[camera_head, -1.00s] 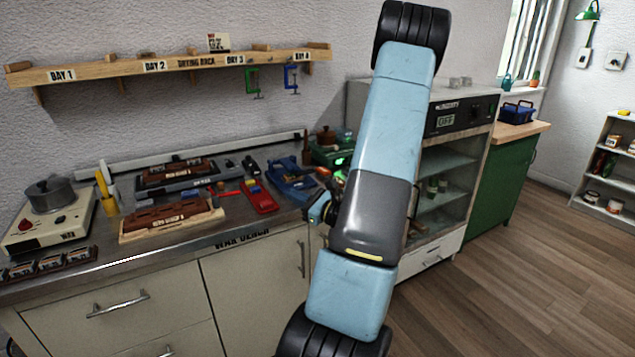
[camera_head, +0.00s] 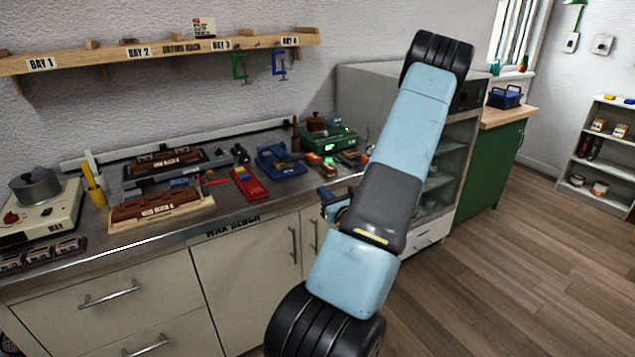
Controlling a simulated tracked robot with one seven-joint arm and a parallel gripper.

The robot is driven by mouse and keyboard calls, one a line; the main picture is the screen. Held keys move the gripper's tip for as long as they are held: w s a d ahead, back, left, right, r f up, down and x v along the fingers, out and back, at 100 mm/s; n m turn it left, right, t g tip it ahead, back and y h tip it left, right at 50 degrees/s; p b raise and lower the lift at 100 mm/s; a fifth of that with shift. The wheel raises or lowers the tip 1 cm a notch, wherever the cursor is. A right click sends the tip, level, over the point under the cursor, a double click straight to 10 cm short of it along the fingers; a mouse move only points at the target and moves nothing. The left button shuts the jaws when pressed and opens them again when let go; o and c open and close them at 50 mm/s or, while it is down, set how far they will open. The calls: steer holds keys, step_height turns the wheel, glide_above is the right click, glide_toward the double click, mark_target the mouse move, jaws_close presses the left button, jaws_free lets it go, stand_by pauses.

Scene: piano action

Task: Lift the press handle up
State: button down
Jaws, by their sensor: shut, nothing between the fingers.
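A blue press-like tool (camera_head: 280,162) sits on the metal bench, left of the green machine. I cannot make out its handle clearly. A dark brown upright piece (camera_head: 295,134) stands just behind it, and I cannot tell whether it belongs to the tool. My gripper (camera_head: 331,203) shows as a small blue and black part beside my arm, at the front edge of the bench.
A green machine (camera_head: 328,138) with small lit parts stands at the back of the bench. A red tool (camera_head: 248,183) and brown block trays (camera_head: 160,205) lie to the left. A grey glass-fronted cabinet (camera_head: 445,185) stands behind my arm. The floor at right is clear.

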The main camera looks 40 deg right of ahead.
mark_target(310, 188)
steer(key=x, duration=0.8)
steer(key=shift+w+r, duration=0.1)
steer(key=shift+w, duration=0.25)
steer(key=shift+w+d+r, duration=0.15)
steer(key=shift+w+r, duration=0.35)
steer(key=shift+r, duration=0.05)
steer(key=shift+w+d+r, duration=0.15)
steer(key=shift+w+r, duration=0.4)
steer(key=shift+r, duration=0.05)
steer(key=shift+w+r, duration=0.35)
steer(key=shift+r, duration=0.1)
